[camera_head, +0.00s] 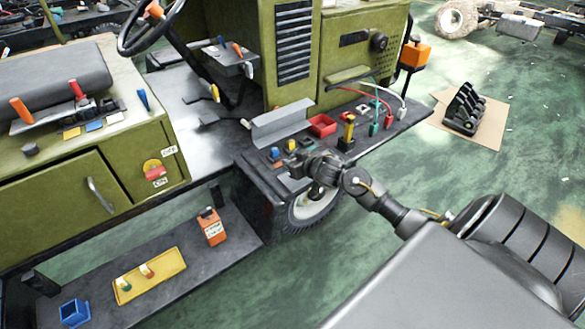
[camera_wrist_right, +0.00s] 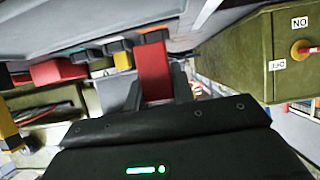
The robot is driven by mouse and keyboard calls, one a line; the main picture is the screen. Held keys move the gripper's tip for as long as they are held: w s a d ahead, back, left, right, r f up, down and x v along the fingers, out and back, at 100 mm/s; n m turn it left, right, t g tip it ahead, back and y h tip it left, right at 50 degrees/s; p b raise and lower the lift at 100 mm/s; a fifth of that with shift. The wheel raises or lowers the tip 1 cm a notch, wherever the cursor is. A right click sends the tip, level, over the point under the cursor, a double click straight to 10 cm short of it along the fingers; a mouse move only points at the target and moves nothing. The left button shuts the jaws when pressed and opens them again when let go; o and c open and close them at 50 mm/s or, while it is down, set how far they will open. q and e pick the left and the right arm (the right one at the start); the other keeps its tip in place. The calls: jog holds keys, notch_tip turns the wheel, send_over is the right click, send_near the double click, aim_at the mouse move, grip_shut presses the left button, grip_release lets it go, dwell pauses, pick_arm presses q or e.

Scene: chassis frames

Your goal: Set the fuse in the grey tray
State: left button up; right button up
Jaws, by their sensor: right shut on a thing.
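My right gripper (camera_head: 298,168) reaches in from the right, low over the dark platform edge above the wheel. In the right wrist view it is shut on a red block-like fuse (camera_wrist_right: 153,70), which stands out beyond the jaws. In the head view the gripper hides the fuse. A grey angled piece (camera_head: 280,124) lies on the platform just behind the gripper, apart from it. I cannot tell whether it is the grey tray; no other grey tray shows clearly. Blue (camera_head: 275,153) and yellow (camera_head: 291,146) pieces stand beside the gripper. My left gripper is out of view.
A red tray (camera_head: 322,125), a yellow-handled post (camera_head: 348,131) and wired connectors (camera_head: 375,128) stand further along the platform. The lower step holds a yellow tray (camera_head: 172,264), an orange box (camera_head: 212,227) and a blue bin (camera_head: 75,313). A green cabinet (camera_head: 50,206) stands left.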

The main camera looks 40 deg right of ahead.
jog(key=shift+w+d+f, duration=0.1)
jog(key=shift+d+f, duration=0.05)
jog(key=shift+f, duration=0.8)
jog(key=shift+w+d+f, duration=0.1)
jog(key=shift+d+f, duration=0.05)
jog(key=shift+f, duration=0.8)
jog(key=shift+f, duration=0.15)
jog(key=o, duration=1)
jog(key=shift+c, duration=0.2)
jog(key=shift+s+r, duration=0.15)
jog(key=shift+r, duration=0.05)
jog(key=v, duration=1.1)
jog(key=shift+s+r, duration=0.2)
jog(key=shift+s, duration=0.15)
